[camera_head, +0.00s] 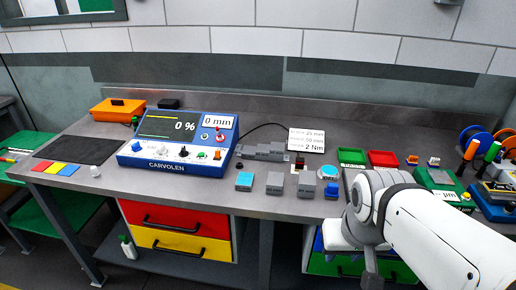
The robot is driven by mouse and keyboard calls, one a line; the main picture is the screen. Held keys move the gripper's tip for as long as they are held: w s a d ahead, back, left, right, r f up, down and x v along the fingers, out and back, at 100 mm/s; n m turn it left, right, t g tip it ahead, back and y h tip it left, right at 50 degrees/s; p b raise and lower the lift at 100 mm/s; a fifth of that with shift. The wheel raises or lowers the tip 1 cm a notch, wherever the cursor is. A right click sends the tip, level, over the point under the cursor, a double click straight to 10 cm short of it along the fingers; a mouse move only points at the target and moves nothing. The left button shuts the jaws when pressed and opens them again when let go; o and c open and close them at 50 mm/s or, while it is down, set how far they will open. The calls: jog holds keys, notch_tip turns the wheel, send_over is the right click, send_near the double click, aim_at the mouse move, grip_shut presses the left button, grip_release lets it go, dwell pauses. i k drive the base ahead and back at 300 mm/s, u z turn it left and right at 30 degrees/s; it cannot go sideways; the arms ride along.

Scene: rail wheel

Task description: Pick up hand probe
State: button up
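I cannot tell for certain which item is the hand probe. A dark cable runs from the blue CARVOLEN unit (178,147) toward the white value card (306,140), and its far end is hard to make out. A small dark piece with red (299,161) stands just below the card. My white arm reaches in from the lower right. My gripper (370,268) hangs at its end in front of the bench's front edge, apart from the items on top. Its fingers are mostly hidden, so whether it is open is unclear.
Grey blocks (275,183) stand along the front edge of the grey bench (180,199). A green tray (352,157) and a red tray (383,159) lie right of the card. An orange case (117,109) is at the back left. Tools crowd the right end.

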aim_at(299, 164)
jog(key=u, duration=0.1)
jog(key=i, duration=1)
jog(key=u, duration=0.05)
